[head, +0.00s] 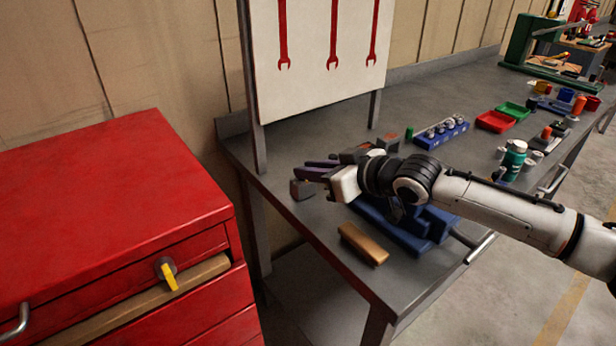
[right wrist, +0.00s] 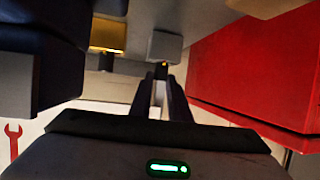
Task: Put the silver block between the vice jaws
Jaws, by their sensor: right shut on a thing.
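The silver block (head: 302,189) is at the fingertips of my right gripper (head: 318,172), which is shut on it near the bench's left side. In the right wrist view the silver block (right wrist: 165,46) shows just beyond the fingers (right wrist: 160,88). I cannot tell whether it touches the bench top. The blue vice (head: 412,238) stands to the right of the block, under my right forearm, which hides part of it and its jaws. Part of the vice fills the left of the right wrist view (right wrist: 40,75). My left gripper is not in view.
A brass block (head: 363,243) lies on the bench in front of the vice. A tool board (head: 320,60) rises behind. A blue holder (head: 440,133) and trays (head: 496,121) sit farther right.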

